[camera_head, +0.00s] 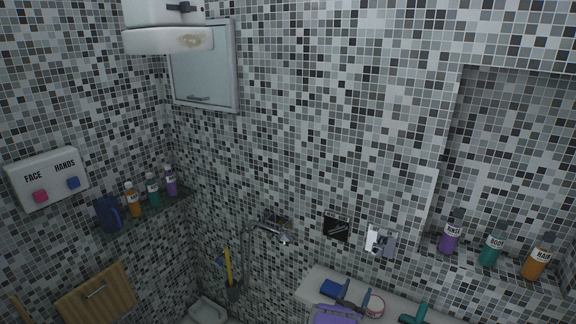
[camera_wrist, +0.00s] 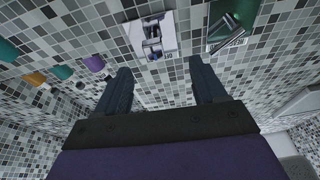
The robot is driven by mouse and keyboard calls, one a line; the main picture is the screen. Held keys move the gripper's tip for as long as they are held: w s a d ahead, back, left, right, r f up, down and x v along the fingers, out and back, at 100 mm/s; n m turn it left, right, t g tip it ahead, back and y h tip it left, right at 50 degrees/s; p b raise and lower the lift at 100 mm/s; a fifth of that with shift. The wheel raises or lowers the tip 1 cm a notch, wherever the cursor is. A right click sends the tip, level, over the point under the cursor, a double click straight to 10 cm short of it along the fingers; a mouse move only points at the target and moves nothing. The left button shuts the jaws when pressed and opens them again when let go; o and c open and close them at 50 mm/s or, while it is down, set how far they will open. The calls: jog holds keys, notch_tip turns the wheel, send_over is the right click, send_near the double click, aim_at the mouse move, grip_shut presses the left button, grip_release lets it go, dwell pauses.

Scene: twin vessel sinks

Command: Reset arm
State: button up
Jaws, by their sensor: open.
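My gripper (camera_head: 347,291) shows low in the head view, with a purple body, a dark grey bar and two blue fingers. It is in front of a white ledge (camera_head: 318,274). In the wrist view my gripper (camera_wrist: 160,68) has its two dark fingers spread wide apart. Nothing is between them, and they point toward the tiled wall. A chrome-and-white wall fitting (camera_wrist: 152,36) lies beyond the gap. The rest of my arm is mostly out of view.
A niche on the right holds purple (camera_head: 450,237), teal (camera_head: 491,250) and orange (camera_head: 539,262) bottles. A glass shelf (camera_head: 140,217) holds bottles on the left.

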jog(key=w+a+r+g+y+b, duration=0.1)
jog(key=w+a+r+g+y, duration=0.2)
jog(key=a, duration=0.4)
jog(key=w+a+r+g+y+b, duration=0.1)
jog(key=w+a+y+b, duration=0.1)
jog(key=a+y, duration=0.45)
jog(key=s+a+r+n+g+y+b, duration=0.2)
jog(key=s+a+r+n+g+y, duration=0.25)
jog(key=s+a+r, duration=0.45)
jog(key=s+d+r+n+g+b, duration=0.1)
jog(key=s+d+g, duration=0.2)
jog(key=s, duration=1.2)
jog(key=s+d+r+g+h+b, duration=0.1)
jog(key=s+d+g, duration=0.2)
jog(key=s, duration=1.3)
jog(key=s+d+r+n+g+h+b, duration=0.1)
jog(key=s+g, duration=0.4)
jog(key=s, duration=1.1)
jog(key=shift+s+d+r+n+b, duration=0.2)
jog(key=shift+d+r+n+b, duration=0.25)
jog(key=shift+d, duration=0.8)
